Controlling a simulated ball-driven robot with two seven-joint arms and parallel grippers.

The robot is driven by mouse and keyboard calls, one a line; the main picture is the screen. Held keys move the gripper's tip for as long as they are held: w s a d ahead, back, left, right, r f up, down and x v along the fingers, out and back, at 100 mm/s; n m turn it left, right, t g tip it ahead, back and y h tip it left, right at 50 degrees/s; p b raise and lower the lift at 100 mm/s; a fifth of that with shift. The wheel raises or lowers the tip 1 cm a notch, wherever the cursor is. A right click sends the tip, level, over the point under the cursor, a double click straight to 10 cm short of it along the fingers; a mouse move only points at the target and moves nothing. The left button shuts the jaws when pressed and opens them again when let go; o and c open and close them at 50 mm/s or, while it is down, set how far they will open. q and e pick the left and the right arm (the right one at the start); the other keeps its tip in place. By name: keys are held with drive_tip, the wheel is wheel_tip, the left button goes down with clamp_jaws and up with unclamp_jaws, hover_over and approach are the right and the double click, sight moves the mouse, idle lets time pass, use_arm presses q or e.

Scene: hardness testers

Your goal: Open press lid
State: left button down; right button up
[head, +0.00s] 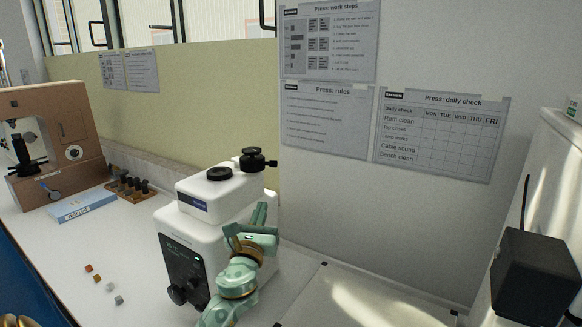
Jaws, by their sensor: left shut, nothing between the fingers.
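The press (203,235) is a white machine on the bench, with a dark front panel and black knobs. Its white upper block (215,190) carries a black round cap (219,173) and a black knob (252,160) at its far right corner. I see no open gap at the top. I cannot tell exactly which part is the lid. My left gripper (260,214) is green, shut and empty, at the right side of the upper block. I cannot tell whether it touches the block. My wrist hides part of the press's right side.
A brown tester (50,140) stands at the far left, with a light blue box (84,206) and a rack of dark pieces (130,188) beside it. Several small cubes (98,278) lie at the front left. A black box (530,275) stands at the right. Posters hang behind.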

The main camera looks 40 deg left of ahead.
use_arm(q)
drive_tip(key=b+x, duration=0.1)
drive_tip(key=x, duration=1.3)
use_arm(e)
drive_tip(key=shift+s+a+f, duration=0.35)
drive_tip(key=shift+a+f, duration=0.05)
drive_tip(key=shift+f, duration=0.05)
use_arm(q)
drive_tip(key=shift+s, duration=0.15)
